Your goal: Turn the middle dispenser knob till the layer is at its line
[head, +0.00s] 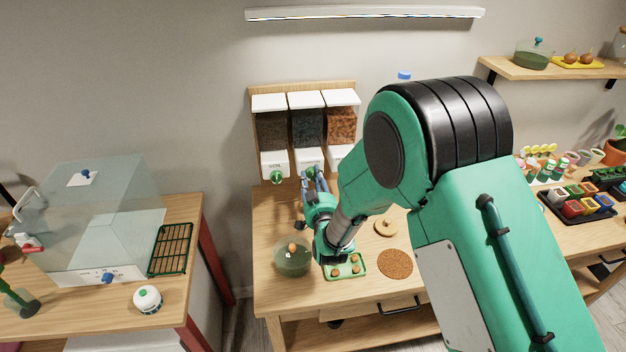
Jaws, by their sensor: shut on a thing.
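The dispenser (305,90) hangs on the wall, with three clear bins under white lids. The left bin (271,130) holds brown grains, the middle bin (307,127) dark ones and the right bin (341,124) orange-brown ones. The left knob (276,177) is green and free. My gripper (310,177) is at the middle outlet, shut on the middle knob, which its fingers mostly cover. My arm hides the right knob. A layer and its line are too small or hidden to make out.
A clear case (95,215) stands on the left table.

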